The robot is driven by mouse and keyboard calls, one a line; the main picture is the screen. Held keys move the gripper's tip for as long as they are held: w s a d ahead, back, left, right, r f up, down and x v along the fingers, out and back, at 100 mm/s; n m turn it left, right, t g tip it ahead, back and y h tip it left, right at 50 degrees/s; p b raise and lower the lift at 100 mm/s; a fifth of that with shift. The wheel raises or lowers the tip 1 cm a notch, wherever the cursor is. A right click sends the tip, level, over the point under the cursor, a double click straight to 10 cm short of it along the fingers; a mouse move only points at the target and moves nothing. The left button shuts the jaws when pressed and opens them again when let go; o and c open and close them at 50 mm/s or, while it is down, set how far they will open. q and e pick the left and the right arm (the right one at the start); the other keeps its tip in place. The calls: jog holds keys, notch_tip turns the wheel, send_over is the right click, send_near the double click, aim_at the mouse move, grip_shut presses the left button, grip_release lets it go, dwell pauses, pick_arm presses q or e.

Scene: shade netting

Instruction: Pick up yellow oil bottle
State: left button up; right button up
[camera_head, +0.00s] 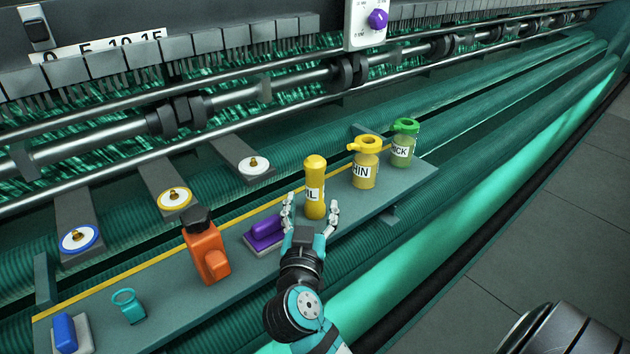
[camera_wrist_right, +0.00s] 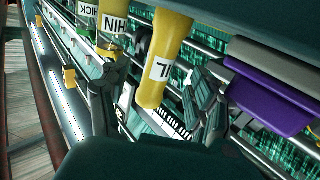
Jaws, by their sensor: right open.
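The yellow oil bottle (camera_head: 314,183) stands upright on the narrow shelf (camera_head: 349,225), with a white label ending in "IL". My right gripper (camera_head: 310,213) is open, with one finger on each side of the bottle's lower part. In the right wrist view the bottle (camera_wrist_right: 164,55) sits between the open fingers of my right gripper (camera_wrist_right: 160,105). I cannot tell whether either finger touches it. My left gripper is not in view.
A yellow "THIN" bottle (camera_head: 365,166) and a green-capped bottle (camera_head: 403,145) stand right of the oil bottle. A purple-handled tool (camera_head: 266,230) lies close to the gripper's left. An orange can (camera_head: 205,250) stands farther left. Machine rollers run behind the shelf.

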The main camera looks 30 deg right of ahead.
aim_at(314, 196)
jog(key=p+x, duration=0.2)
jog(key=x, duration=0.3)
jog(key=shift+w+d, duration=0.4)
jog(key=shift+w, duration=0.05)
jog(key=c, duration=0.9)
grip_shut()
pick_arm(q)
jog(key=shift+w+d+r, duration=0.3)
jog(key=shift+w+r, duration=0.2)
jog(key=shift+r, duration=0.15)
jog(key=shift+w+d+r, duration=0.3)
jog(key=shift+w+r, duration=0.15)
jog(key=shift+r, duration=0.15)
